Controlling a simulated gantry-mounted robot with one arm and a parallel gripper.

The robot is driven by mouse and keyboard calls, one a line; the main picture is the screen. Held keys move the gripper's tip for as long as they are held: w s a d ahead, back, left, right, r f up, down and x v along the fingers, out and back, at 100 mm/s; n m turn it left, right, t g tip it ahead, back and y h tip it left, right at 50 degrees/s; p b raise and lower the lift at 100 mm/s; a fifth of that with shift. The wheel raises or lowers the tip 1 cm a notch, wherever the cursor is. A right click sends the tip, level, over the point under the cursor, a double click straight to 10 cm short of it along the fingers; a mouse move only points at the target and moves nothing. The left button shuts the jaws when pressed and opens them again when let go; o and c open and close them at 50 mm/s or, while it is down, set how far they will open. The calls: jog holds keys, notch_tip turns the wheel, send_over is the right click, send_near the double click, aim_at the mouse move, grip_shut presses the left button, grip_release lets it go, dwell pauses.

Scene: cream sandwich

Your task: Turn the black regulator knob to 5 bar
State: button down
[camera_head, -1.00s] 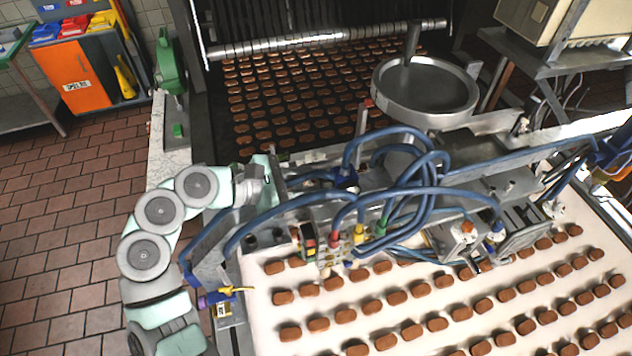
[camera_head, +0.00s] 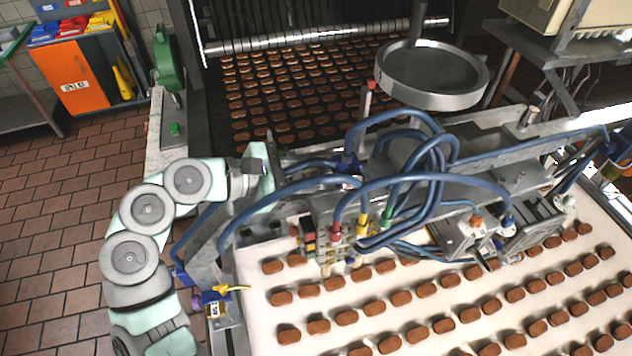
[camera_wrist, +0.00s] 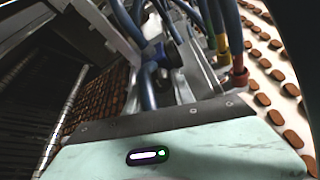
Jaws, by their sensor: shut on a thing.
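My gripper (camera_head: 262,180) is at the left end of the metal depositor frame (camera_head: 290,225), beside the blue hoses. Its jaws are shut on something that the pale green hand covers. In the wrist view my gripper (camera_wrist: 165,115) shows as the pale green hand with a dark band; the fingertips are hidden behind it. No pressure dial or reading is legible.
Blue hoses (camera_head: 300,187) loop close to my gripper, and a blue fitting (camera_wrist: 152,76) shows just beyond the hand. A red-collared fitting (camera_head: 335,233) sits on the manifold. A yellow-handled valve (camera_head: 228,288) is below. Brown biscuits lie on the white belt (camera_head: 255,325).

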jog(key=c, duration=1.1)
grip_release()
jog(key=shift+o, duration=0.2)
jog(key=b+v, duration=0.2)
jog(key=v, duration=0.8)
jog(key=shift+s+a+r+b, duration=0.2)
jog(key=shift+a+r+b, duration=0.1)
jog(key=shift+b, duration=0.1)
jog(key=shift+f, duration=0.1)
